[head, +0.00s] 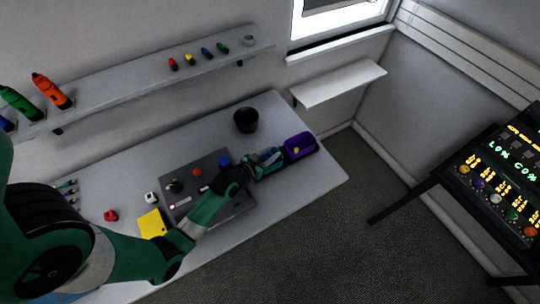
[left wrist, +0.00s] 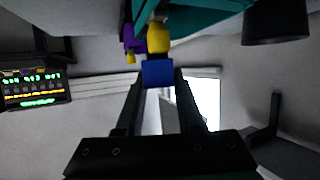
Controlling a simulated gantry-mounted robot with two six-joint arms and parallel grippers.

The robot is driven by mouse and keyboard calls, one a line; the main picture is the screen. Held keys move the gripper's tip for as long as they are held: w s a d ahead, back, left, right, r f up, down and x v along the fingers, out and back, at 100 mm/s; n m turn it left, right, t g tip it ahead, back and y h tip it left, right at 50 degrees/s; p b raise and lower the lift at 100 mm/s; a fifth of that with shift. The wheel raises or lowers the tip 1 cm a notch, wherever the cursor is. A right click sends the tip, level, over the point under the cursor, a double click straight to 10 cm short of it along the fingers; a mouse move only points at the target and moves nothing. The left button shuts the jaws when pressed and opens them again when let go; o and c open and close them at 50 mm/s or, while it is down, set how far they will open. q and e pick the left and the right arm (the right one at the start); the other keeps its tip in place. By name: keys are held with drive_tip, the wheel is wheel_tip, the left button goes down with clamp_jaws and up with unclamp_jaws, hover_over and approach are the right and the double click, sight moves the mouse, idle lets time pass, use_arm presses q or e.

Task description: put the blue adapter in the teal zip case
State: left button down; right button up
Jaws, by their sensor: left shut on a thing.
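My left gripper (left wrist: 158,82) is shut on the blue adapter (left wrist: 158,74), which shows between its fingertips in the left wrist view. A yellow piece (left wrist: 158,38) shows right beyond the blue; I cannot tell if it is part of the adapter. The teal zip case (left wrist: 205,22) fills the top of that view, close to the held adapter. In the head view the left gripper (head: 269,158) is over the right part of the table, just left of the purple case; it largely hides the teal case and the adapter there. My right gripper is not in view.
The purple case (head: 303,143) with a yellow item in it stands at the table's right end. A black cup (head: 246,120) stands behind. A grey board (head: 180,172) with small parts, a yellow block (head: 151,224) and a red piece (head: 111,215) lie further left.

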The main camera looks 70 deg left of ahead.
use_arm(q)
drive_tip(key=shift+f+b, duration=0.4)
drive_tip(key=shift+f, duration=0.1)
drive_tip(key=c, duration=0.5)
unclamp_jaws()
drive_tip(key=shift+r, duration=0.1)
